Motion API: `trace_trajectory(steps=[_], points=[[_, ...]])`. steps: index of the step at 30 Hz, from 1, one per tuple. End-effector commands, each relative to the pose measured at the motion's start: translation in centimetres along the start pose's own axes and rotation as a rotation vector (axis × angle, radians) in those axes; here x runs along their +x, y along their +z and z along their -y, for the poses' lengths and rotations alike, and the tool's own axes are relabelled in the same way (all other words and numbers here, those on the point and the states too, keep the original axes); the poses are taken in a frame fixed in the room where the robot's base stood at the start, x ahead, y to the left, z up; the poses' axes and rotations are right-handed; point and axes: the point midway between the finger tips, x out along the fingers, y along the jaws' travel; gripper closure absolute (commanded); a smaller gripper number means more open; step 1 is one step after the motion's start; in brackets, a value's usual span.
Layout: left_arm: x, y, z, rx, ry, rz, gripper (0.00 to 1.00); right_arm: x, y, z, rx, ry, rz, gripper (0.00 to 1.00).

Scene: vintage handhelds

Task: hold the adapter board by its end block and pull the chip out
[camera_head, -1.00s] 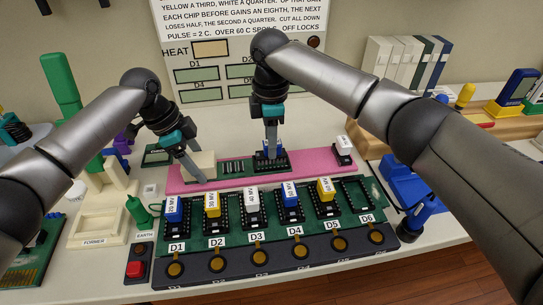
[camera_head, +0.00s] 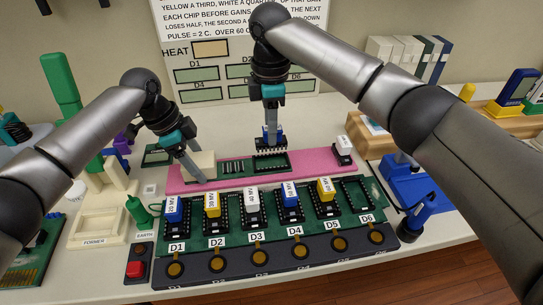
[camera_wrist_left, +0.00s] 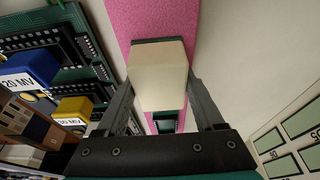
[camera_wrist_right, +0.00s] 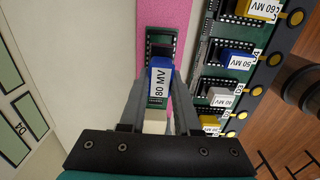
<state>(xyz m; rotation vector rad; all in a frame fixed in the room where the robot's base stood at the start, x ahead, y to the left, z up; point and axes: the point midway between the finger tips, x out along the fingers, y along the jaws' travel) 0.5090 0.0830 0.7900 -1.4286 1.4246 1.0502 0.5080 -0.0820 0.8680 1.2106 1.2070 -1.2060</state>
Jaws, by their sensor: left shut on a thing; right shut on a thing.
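The adapter board (camera_head: 234,168) lies on a pink mat, with a cream end block (camera_head: 202,160) at its left end. My left gripper (camera_head: 197,165) is shut on the end block, which also fills the middle of the left wrist view (camera_wrist_left: 158,75).
A row of sockets (camera_head: 270,222) with several blue, yellow and white chips stands in front of the pink mat (camera_head: 220,184); the D6 socket (camera_head: 358,194) is empty. A white-topped chip (camera_head: 343,147) sits at the mat's right end. A blue stand (camera_head: 405,185) is further right.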

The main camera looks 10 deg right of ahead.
Motion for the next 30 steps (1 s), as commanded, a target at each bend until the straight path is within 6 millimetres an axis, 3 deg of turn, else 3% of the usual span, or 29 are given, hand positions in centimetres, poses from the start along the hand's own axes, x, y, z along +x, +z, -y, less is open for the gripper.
trace_trajectory(steps=[24,25,30], points=[[0.5,0.4,-0.3,-0.003,0.010,0.010,1.00,-2.1,0.0,0.0,0.000,0.000,0.000,1.00],[0.5,0.4,-0.3,-0.003,0.010,0.010,0.29,-2.1,0.0,0.0,0.000,0.000,0.000,1.00],[0.4,0.3,-0.2,-0.002,0.008,0.007,0.10,-2.1,0.0,0.0,0.000,0.000,0.000,1.00]])
